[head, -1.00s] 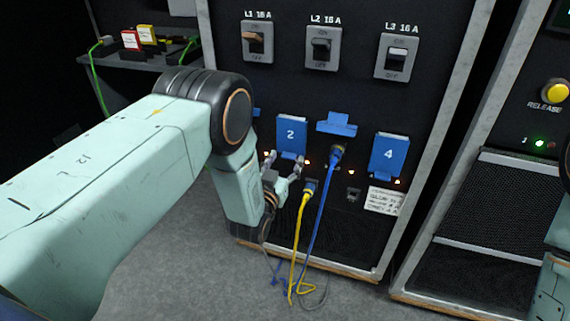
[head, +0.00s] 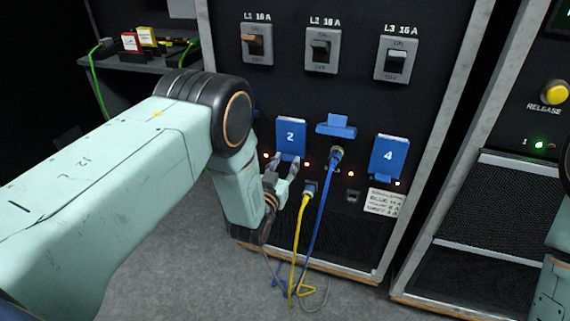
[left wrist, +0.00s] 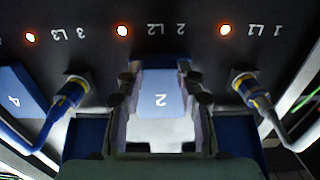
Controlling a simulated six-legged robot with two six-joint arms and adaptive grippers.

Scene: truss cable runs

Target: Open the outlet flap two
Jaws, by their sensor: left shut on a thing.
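Outlet flap two (head: 290,136) is a blue plate marked 2, hanging down flat over its outlet in the head view. My left gripper (head: 284,168) reaches it from below, its fingertips shut on the flap's lower tab. In the left wrist view the flap (left wrist: 161,101) shows upside down between the two fingers, and the gripper (left wrist: 163,82) is lined up with it. The tab itself is mostly hidden by the fingers. My right gripper is not in view.
A blue plug (head: 336,154) sits under a raised flap (head: 336,125) just to the right. A yellow plug (head: 309,189) and its hanging cable are close to my fingers. Flap four (head: 388,155) hangs down further right. Breaker switches (head: 321,50) are above.

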